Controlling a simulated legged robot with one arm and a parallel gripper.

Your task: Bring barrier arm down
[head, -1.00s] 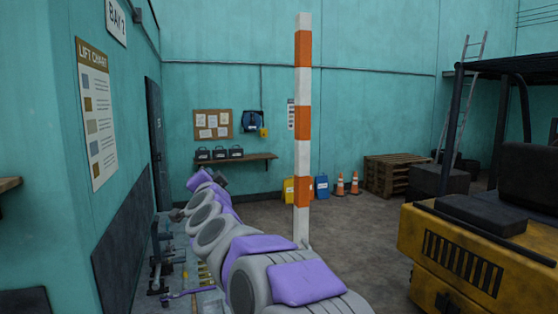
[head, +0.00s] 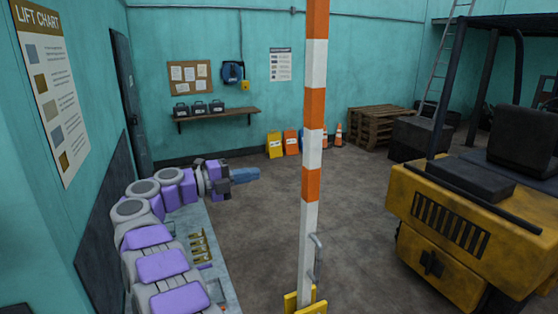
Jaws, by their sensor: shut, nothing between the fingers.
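The barrier arm (head: 314,108) stands upright in the head view, striped orange and white. Its top is cut off by the frame. A grey handle (head: 318,258) is fixed to the right side of its lower white part. A yellow bracket (head: 291,301) holds its foot at the bottom edge of the view. My gripper (head: 253,174) is shut and empty. It is to the left of the barrier arm in the picture, pointing right, and apart from both arm and handle.
The yellow forklift (head: 450,220) stands at right. Pallets (head: 378,128) and cones (head: 338,135) are at the back. A wall shelf (head: 218,117) holds black boxes. The floor around the barrier is clear.

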